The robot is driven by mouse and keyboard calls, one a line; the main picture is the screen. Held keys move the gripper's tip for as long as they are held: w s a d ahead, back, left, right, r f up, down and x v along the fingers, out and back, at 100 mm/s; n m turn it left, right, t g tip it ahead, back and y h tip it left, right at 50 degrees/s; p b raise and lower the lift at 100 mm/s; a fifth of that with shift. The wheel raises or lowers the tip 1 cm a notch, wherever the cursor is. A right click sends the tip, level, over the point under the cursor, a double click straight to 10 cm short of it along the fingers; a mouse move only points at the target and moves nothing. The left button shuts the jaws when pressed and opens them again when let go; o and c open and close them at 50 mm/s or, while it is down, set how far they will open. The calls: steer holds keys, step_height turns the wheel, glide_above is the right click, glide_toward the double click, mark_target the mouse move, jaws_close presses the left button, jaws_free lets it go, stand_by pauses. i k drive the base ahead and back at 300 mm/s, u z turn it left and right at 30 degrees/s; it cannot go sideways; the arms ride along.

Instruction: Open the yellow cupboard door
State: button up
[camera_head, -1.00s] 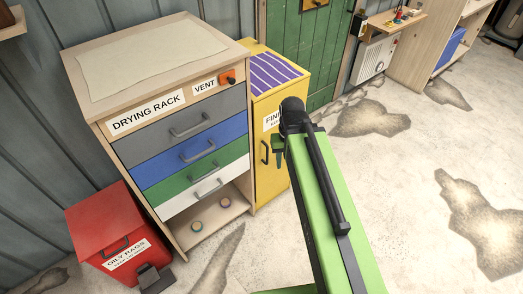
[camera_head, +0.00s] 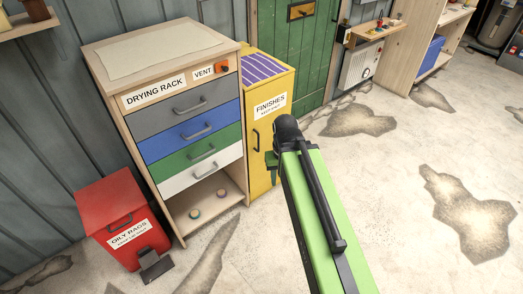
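The yellow cupboard (camera_head: 283,84) stands right of the drying rack, with a purple striped top and a white "FINISHES" label on its door (camera_head: 263,175). The door looks shut. Its dark vertical handle (camera_head: 257,140) is on the door's left side. My green arm reaches in from the bottom right and covers the lower right part of the door. A small part of my gripper (camera_head: 271,163) shows at the arm's far end, in front of the door and just right of and below the handle. Its fingertips are mostly hidden, and I cannot tell whether it touches the door.
The wooden drying rack (camera_head: 172,83) with several coloured drawers stands left of the cupboard. A red oily-rags bin (camera_head: 118,215) is at the lower left. A green door (camera_head: 300,50) is behind. The stained concrete floor (camera_head: 400,180) to the right is clear.

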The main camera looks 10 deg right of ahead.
mark_target(263, 104)
steer(key=z, duration=0.2)
steer(key=i, duration=0.7)
steer(key=u, duration=1)
steer(key=k, duration=1.05)
steer(key=u, duration=0.3)
steer(key=i, duration=1.35)
steer(key=u, duration=0.05)
